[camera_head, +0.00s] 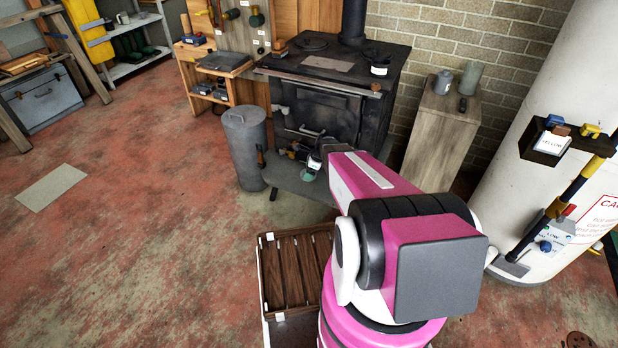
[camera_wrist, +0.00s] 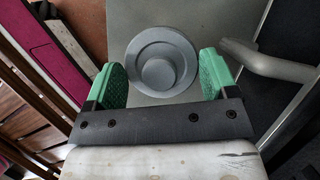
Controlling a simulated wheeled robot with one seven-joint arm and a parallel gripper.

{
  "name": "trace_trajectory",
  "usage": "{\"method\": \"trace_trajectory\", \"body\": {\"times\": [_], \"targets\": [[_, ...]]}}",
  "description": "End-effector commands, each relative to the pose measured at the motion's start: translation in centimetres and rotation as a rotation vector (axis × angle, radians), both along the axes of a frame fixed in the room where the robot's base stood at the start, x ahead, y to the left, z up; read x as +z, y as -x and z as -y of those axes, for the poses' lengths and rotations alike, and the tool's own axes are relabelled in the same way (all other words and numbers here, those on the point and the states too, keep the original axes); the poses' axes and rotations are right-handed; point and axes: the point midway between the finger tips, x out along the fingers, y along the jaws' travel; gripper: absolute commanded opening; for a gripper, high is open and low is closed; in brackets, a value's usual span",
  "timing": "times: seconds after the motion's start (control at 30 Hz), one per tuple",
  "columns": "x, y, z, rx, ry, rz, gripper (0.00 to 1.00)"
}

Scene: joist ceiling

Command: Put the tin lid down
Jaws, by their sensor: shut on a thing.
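The tin lid (camera_wrist: 162,62) is a round grey disc with a raised rim and a round centre, seen in the wrist view between the green fingers of my gripper (camera_wrist: 163,76). My gripper is shut on it. In the head view my gripper (camera_head: 309,172) is small and partly hidden by my arm, low in front of the black stove; I cannot make out the lid clearly there. A grey flat surface (camera_wrist: 234,24) shows beneath the lid in the wrist view. Whether the lid touches it, I cannot tell.
The black stove (camera_head: 330,112) stands behind the grey slab (camera_head: 282,178). A grey metal bin (camera_head: 245,150) stands left of it. A wooden cabinet (camera_head: 435,135) at right bears a lidded tin (camera_head: 443,83) and a grey-green canister (camera_head: 471,78). A metal bar (camera_wrist: 272,66) is close right of my gripper.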

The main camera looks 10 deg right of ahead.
Motion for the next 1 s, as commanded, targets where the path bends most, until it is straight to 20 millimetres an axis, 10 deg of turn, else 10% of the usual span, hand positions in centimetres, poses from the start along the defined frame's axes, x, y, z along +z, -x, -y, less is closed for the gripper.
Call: {"method": "trace_trajectory", "body": {"times": [0.67,0.7,0.77,1.0], "targets": [[-4.0,0.0,-0.1,0.000,0.000,0.000,0.45],[-4.1,0.1,-0.1,0.000,0.000,0.000,0.82],[-4.0,0.1,-0.1,0.000,0.000,0.000,1.00],[-4.0,0.1,-0.1,0.000,0.000,0.000,1.00]]}}
